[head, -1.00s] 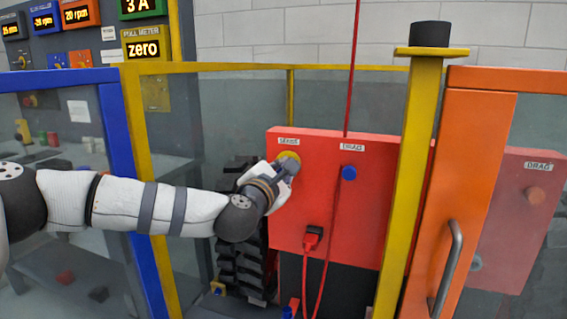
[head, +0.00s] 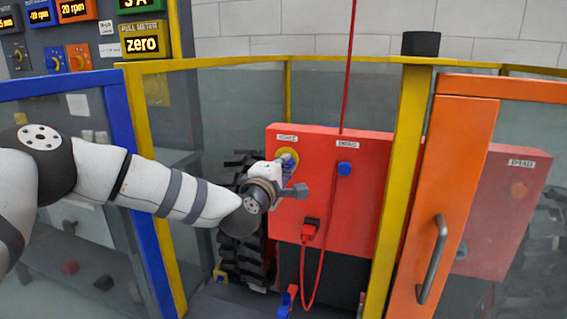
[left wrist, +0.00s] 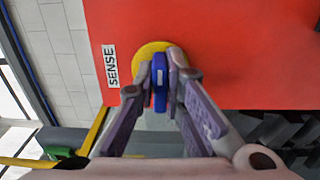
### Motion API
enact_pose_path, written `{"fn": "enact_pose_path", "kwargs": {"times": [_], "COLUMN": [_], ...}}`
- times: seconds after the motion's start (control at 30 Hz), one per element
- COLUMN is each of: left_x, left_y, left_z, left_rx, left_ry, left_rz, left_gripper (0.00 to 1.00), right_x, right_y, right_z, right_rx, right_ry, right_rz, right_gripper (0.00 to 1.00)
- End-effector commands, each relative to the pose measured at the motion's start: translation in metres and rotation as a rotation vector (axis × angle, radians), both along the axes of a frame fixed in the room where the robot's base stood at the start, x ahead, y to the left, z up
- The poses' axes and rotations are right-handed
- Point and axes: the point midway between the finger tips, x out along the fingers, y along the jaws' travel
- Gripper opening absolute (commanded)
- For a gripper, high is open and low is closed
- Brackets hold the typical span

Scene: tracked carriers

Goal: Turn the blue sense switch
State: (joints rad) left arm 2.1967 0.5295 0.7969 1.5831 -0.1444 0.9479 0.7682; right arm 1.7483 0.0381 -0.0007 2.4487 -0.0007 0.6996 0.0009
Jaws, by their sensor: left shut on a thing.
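The blue sense switch (left wrist: 160,78) stands on a yellow disc (left wrist: 149,52) beside a SENSE label (left wrist: 110,66) on a red box. In the left wrist view it lies between the fingers of my left gripper (left wrist: 168,80), which are shut on it. In the head view my left gripper (head: 288,163) reaches the yellow disc (head: 287,153) at the red box's upper left and hides most of the switch. The switch's blue handle looks lengthwise along the fingers in the wrist view. My right gripper is out of view.
The red box (head: 355,215) also bears a blue DRAG knob (head: 344,169), a red plug (head: 309,230) with a cable, and a taut red line above. A yellow post (head: 402,170) and orange door (head: 445,190) stand right. A pull meter (head: 145,44) reads zero. A dark track (head: 240,255) stands left.

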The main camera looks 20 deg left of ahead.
Motion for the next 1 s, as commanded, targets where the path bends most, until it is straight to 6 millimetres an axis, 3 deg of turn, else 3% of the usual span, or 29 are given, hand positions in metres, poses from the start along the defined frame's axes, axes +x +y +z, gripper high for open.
{"fn": "enact_pose_path", "kwargs": {"times": [0.6, 0.63, 0.7, 1.0], "left_x": [0.0001, 0.0002, 0.0001, -0.0010], "left_y": [0.0005, 0.0005, 0.0005, 0.0002], "left_z": [-0.0001, -0.0001, -0.0001, -0.0001], "left_rx": [0.036, 0.036, 0.036, 0.035], "left_ry": [-0.002, -0.002, -0.002, -0.001], "left_rz": [0.002, 0.002, 0.002, 0.001], "left_gripper": [0.00, 0.14, 0.30, 0.30], "right_x": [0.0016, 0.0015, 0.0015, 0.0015], "right_y": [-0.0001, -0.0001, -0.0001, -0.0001], "right_z": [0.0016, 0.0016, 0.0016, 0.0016], "right_rx": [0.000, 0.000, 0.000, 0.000], "right_ry": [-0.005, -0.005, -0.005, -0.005], "right_rz": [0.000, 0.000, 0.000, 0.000], "right_gripper": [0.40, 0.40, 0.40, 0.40]}}
